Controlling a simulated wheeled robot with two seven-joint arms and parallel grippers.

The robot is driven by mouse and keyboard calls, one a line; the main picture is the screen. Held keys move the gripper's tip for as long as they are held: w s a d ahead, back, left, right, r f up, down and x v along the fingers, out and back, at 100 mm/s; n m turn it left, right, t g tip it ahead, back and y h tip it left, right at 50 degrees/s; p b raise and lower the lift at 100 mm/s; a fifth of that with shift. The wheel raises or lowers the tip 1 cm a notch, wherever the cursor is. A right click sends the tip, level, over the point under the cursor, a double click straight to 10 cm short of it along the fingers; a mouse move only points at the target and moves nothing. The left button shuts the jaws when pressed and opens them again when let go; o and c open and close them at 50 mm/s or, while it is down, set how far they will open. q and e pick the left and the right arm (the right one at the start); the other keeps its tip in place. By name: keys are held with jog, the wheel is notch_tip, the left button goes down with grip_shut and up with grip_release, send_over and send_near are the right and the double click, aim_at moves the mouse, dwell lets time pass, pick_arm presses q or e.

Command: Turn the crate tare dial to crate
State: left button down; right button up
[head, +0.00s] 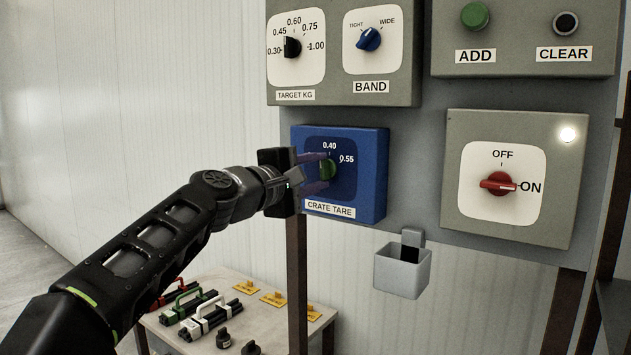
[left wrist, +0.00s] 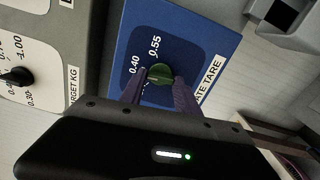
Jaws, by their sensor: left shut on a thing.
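The crate tare dial is a green knob (head: 327,170) on a dark blue face of a blue box (head: 372,180) labelled CRATE TARE. Marks 0.40 and 0.55 show above and right of it; the left part of the scale is hidden by my gripper. My left gripper (head: 322,172) comes in from the left with its purple fingers on either side of the knob, shut on it. In the left wrist view the green knob (left wrist: 160,74) sits between the two fingertips. I cannot tell exactly which mark the knob points at. My right gripper is not in view.
A grey box above holds the TARGET KG (head: 292,47) and BAND (head: 369,39) dials. A red OFF/ON switch (head: 498,184) at right points to ON. A small grey bin (head: 402,272) hangs below. A table (head: 270,325) with tools stands lower left.

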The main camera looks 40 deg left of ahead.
pick_arm(q)
jog(key=shift+f+m, duration=0.1)
jog(key=shift+m, duration=0.5)
jog(key=c, duration=0.9)
grip_release()
jog(key=shift+s+d+b, duration=0.1)
jog(key=shift+s+b, duration=1.05)
jog(key=shift+s, duration=2.75)
